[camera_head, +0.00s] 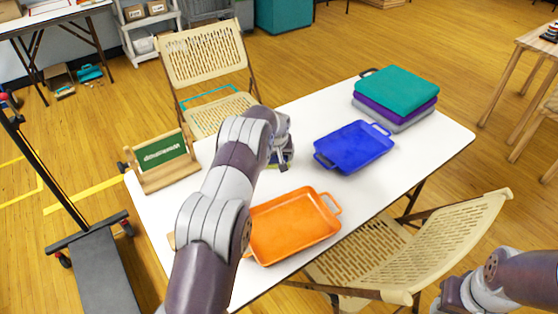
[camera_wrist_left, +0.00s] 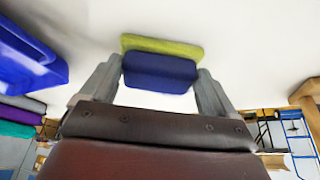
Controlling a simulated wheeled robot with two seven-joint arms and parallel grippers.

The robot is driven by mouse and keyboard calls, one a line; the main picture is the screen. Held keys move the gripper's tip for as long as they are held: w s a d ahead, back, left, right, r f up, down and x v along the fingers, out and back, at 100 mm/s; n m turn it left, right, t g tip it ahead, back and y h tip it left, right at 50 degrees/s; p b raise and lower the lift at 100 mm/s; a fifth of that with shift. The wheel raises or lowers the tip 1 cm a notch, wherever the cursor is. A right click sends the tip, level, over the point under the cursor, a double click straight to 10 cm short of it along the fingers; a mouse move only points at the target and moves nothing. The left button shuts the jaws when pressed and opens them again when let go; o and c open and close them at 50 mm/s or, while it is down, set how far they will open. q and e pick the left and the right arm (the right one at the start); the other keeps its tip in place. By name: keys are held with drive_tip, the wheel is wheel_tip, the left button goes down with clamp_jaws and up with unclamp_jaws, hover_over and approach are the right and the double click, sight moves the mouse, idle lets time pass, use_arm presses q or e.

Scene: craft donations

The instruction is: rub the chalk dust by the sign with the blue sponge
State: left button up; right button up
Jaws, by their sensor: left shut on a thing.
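The blue sponge (camera_wrist_left: 160,74), with a yellow-green layer on its far side, is between the fingers of my left gripper (camera_wrist_left: 158,88). In the head view, my left gripper (camera_head: 283,160) is over the white table (camera_head: 309,111), right of the sign, and mostly hides the sponge. I cannot tell whether the sponge touches the tabletop. The sign (camera_head: 163,154), a green board with white writing in a wooden stand, stands at the table's left end. No chalk dust shows; my left arm covers part of the table by the sign. My right gripper is out of view.
An orange tray (camera_head: 294,224) lies close to my left forearm. Clear tabletop shows between the sign and my left arm. Folding chairs (camera_head: 207,60) stand at the table.

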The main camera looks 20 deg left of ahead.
use_arm(q)
drive_tip(key=shift+w+a+f+b, duration=0.1)
drive_tip(key=shift+w+a+b, duration=0.2)
drive_tip(key=shift+a, duration=0.2)
drive_tip(key=shift+w+a+f+b, duration=0.15)
drive_tip(key=shift+w+a, duration=0.1)
drive_tip(key=shift+a, duration=0.25)
drive_tip(key=shift+r, duration=0.1)
drive_tip(key=shift+r+p, duration=1.8)
drive_tip(key=shift+r, duration=1.2)
drive_tip(key=shift+r+p, duration=0.95)
drive_tip(key=shift+r, duration=0.6)
